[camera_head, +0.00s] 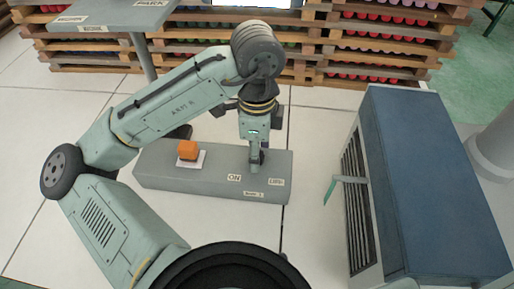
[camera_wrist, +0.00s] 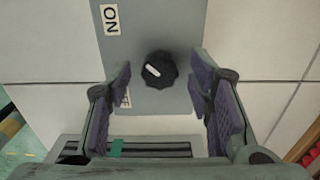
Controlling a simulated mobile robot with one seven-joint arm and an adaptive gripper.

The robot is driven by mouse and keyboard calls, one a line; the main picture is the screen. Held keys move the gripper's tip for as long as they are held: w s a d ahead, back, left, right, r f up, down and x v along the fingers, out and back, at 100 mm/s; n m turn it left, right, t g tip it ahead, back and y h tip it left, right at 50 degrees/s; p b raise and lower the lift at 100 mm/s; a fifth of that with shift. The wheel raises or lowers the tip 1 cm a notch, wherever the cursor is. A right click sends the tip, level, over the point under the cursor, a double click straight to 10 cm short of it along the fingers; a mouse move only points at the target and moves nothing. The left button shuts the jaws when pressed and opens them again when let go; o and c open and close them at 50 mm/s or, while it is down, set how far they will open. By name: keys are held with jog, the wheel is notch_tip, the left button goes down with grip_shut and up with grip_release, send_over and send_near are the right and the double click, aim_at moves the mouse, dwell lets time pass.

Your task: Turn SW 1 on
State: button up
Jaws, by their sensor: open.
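A grey switch box (camera_head: 210,180) lies on the floor, with an ON label (camera_head: 234,178) and an OFF label (camera_head: 277,182) on its top. A small label on its front edge is too small to read surely. My gripper (camera_head: 256,165) points down over the box's right part. In the wrist view a round black knob (camera_wrist: 166,78) with a white mark sits between my open fingers, with gaps on both sides. The mark lies slanted, its outer end toward the upper left. The ON label (camera_wrist: 111,19) is clear; the OFF label (camera_wrist: 125,98) is partly hidden by the left finger.
An orange block (camera_head: 187,150) on a white plate stands at the box's left part. A large blue-topped cabinet (camera_head: 430,180) with a grille and a green handle stands to the right. Wooden racks (camera_head: 300,65) line the back, and a grey table (camera_head: 115,15) stands at the back left.

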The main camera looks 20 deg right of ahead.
notch_tip(320, 180, up, 12)
dwell(0.6)
dwell(0.4)
